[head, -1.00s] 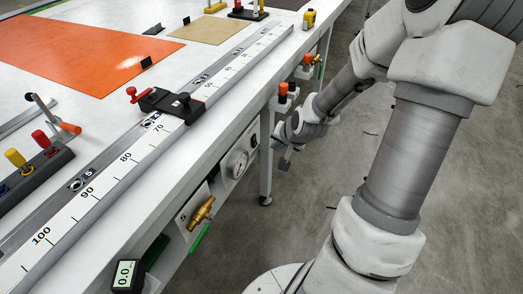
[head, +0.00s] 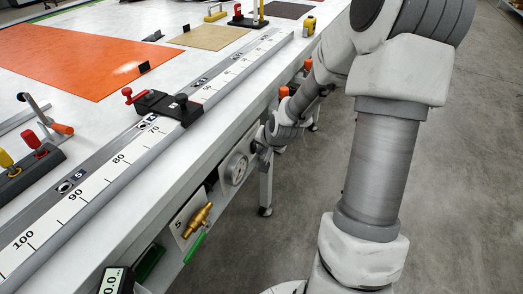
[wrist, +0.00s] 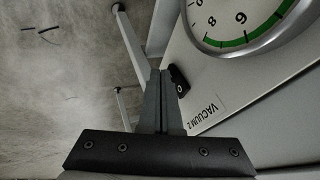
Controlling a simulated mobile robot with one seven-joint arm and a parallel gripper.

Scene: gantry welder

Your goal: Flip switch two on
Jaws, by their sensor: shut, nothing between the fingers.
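Switch two appears to be the small black rocker (wrist: 179,80) beside the printed "VACUUM 2" label (wrist: 204,111) in the wrist view. A pale "O" mark shows on its face. My gripper (wrist: 161,84) is shut and empty, with its fingertips just left of the rocker in the picture. I cannot tell whether they touch it. In the head view, my gripper (head: 262,150) is at the table's front side, beside the gauge panel. The switch is hidden there.
A round gauge (wrist: 240,18) with a green band sits close to the switch; it also shows in the head view (head: 236,168). A brass valve (head: 198,220) is nearer along the table's front. A table leg (head: 266,190) stands below. The floor to the right is clear.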

